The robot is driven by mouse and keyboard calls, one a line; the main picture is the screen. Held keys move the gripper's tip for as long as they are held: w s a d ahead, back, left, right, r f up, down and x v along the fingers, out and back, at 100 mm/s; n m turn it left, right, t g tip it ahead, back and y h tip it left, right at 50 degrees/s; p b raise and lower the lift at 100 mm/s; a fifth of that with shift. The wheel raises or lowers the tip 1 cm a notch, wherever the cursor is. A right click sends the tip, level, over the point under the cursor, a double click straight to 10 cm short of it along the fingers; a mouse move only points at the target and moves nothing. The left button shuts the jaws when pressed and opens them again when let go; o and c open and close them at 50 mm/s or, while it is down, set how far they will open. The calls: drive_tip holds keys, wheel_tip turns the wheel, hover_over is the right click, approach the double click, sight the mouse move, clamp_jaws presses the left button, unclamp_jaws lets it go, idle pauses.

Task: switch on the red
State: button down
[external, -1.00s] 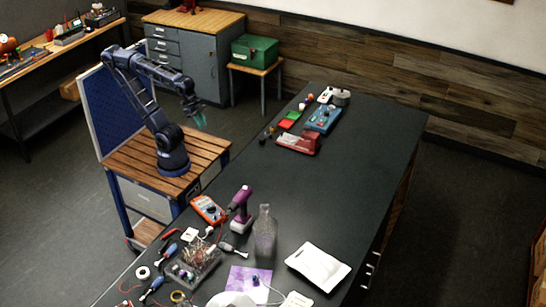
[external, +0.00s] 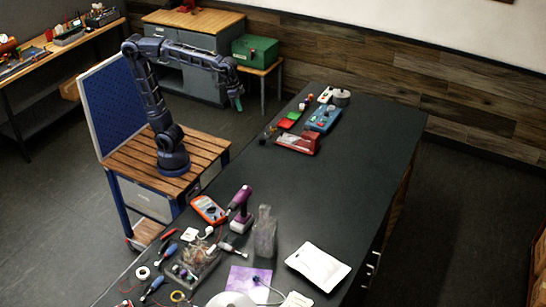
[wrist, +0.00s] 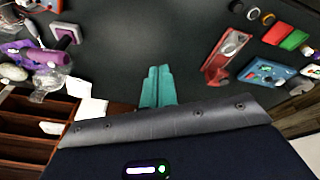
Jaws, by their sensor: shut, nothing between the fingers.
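A red box-like device (external: 297,143) sits on the dark table (external: 330,200), towards its far end. A blue device (external: 322,118) is just behind it. In the wrist view the red device (wrist: 229,55) is to the right of my fingers, and the blue one (wrist: 268,73) is further right. My gripper (external: 239,103) has teal fingers and hangs in the air near the table's left edge, to the left of the red device and apart from it. In the wrist view my gripper (wrist: 157,72) is shut and empty. The switch's state is too small to tell.
Green and red pads (external: 289,120) and small round parts lie beside the devices. A multimeter (external: 208,209), a purple drill (external: 240,209), a bottle (external: 264,235) and a white tray (external: 318,266) stand nearer. The middle of the table is clear.

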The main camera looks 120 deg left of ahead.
drive_tip(key=w+a+r+n+g, duration=0.1)
drive_tip(key=w+a+n, duration=0.2)
drive_tip(key=w+a, duration=0.7)
drive_tip(key=n+g, duration=0.3)
drive_tip(key=n, duration=0.7)
hover_over(318, 123)
drive_tip(key=w, duration=0.2)
wheel_tip(318, 123, down, 19)
drive_tip(key=shift+r, duration=0.2)
drive_tip(key=f, duration=0.4)
drive_tip(key=s+f, duration=0.1)
drive_tip(key=f, duration=0.9)
drive_tip(key=shift+s, duration=0.3)
